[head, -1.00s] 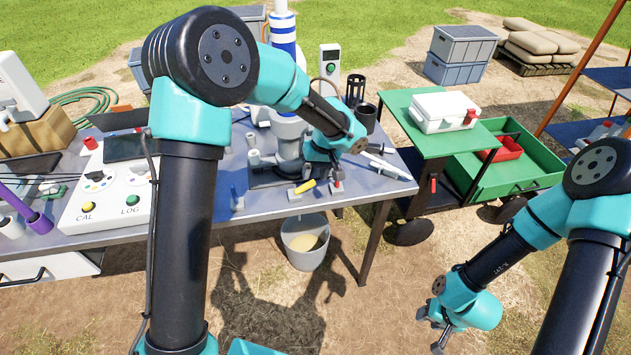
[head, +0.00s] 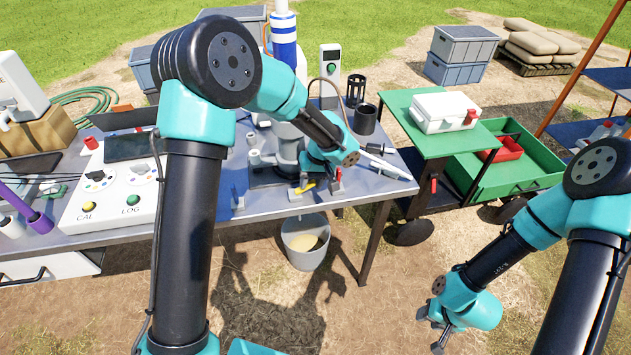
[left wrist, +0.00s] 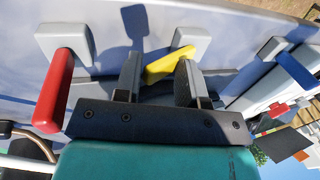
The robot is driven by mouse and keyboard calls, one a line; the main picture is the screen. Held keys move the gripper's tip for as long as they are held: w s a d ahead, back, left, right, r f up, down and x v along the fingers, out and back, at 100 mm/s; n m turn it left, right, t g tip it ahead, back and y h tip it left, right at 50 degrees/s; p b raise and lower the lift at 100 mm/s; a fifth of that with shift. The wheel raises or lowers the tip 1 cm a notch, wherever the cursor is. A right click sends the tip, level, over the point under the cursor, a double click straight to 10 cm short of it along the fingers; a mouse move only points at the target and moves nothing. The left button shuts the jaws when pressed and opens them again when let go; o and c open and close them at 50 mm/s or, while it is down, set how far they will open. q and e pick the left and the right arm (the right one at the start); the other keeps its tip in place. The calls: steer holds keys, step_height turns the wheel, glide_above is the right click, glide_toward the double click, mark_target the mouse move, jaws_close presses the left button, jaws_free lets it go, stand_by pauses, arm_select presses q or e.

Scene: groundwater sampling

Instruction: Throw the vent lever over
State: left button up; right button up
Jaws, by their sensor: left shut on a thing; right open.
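Three levers on grey mounts stand along the front edge of the table. The yellow lever (left wrist: 166,66) lies between the two fingers of my left gripper (left wrist: 160,78) in the left wrist view, and the gripper is shut on it. In the head view the yellow lever (head: 305,188) is partly hidden by my left gripper (head: 318,182). The red lever (left wrist: 53,92) is beside it, and the blue lever (left wrist: 295,70) is on the other side, apart from the fingers. Which lever is the vent lever cannot be read. My right gripper (head: 439,338) is open and empty, low over the ground at the right.
A grey bucket (head: 305,242) stands below the table edge. A control box (head: 112,190) with CAL and LOG buttons is on the left of the table (head: 262,209). A green cart (head: 507,172) with a white case (head: 445,111) stands to the right. The ground near my right gripper is clear.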

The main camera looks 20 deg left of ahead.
mark_target(296, 191)
arm_select(q)
steer(key=shift+d, duration=0.1)
steer(key=shift+s+a+r+t+h, duration=0.25)
steer(key=shift+s+a+r+h, duration=0.05)
steer(key=shift+a+r+h, duration=0.2)
steer(key=shift+s+a+r+t+h, duration=0.25)
steer(key=shift+a+r+h, duration=0.15)
steer(key=shift+a, duration=0.1)
steer(key=shift+c, duration=1)
steer(key=shift+a, duration=0.1)
steer(key=shift+s+a+h, duration=0.3)
steer(key=shift+a+h, duration=0.1)
steer(key=shift+a, duration=0.1)
steer(key=shift+c, duration=0.2)
steer(key=shift+s+a+r+t+h, duration=0.15)
steer(key=shift+s+a+t+h, duration=0.05)
steer(key=shift+a+t+h, duration=0.2)
steer(key=shift+s+a+r+t+h, duration=0.1)
steer(key=shift+s+a+t+h, duration=0.15)
steer(key=shift+a, duration=0.25)
steer(key=shift+c, duration=0.7)
